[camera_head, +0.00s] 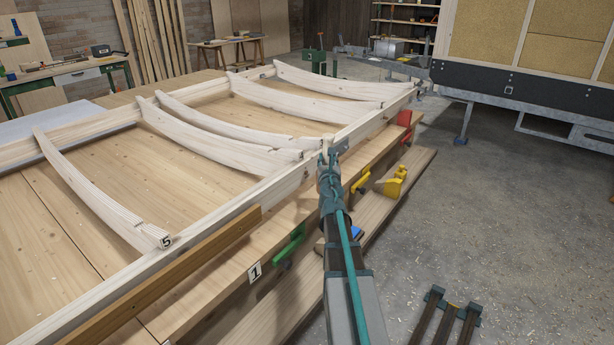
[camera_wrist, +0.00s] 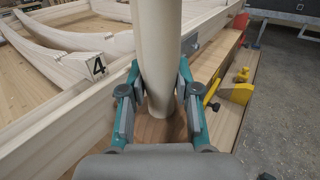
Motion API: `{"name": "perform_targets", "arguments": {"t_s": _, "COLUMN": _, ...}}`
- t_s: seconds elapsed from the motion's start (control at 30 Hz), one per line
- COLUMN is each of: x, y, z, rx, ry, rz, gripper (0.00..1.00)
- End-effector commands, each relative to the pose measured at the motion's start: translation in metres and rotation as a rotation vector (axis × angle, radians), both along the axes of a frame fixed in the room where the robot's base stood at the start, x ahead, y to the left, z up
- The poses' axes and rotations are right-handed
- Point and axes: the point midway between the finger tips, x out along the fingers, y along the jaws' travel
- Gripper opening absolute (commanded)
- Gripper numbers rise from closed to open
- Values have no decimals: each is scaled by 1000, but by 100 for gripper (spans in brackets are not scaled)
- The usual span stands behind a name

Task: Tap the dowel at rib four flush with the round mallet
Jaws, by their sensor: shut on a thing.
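My gripper (camera_head: 328,160) is at the near long rail of the wooden frame, by the rib ends. In the wrist view my gripper (camera_wrist: 158,100) is shut around a pale round wooden shaft, which appears to be part of the round mallet (camera_wrist: 158,50). A rounded brown wooden part (camera_wrist: 155,130) shows at its lower end. Rib four (camera_wrist: 75,62), with a "4" on its end, lies to the left of the mallet; the rib also shows in the head view (camera_head: 215,152). I cannot make out the dowel in either view.
Rib five (camera_head: 90,190) is nearer, marked "5". A bench ledge below the rail carries a green clamp (camera_head: 289,245), a yellow tool (camera_head: 395,182) and a red item (camera_head: 404,118). A dark rack (camera_head: 445,318) stands on the floor at right. The floor beyond is mostly clear.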

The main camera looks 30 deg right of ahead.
Motion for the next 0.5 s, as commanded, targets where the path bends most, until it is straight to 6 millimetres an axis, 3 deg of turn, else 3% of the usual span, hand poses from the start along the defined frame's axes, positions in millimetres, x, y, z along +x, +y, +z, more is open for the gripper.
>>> {"name": "perform_targets", "arguments": {"t_s": 0.5, "x": 6, "y": 2, "z": 0, "rx": -1, "ry": -2, "rz": 1, "gripper": 0}}
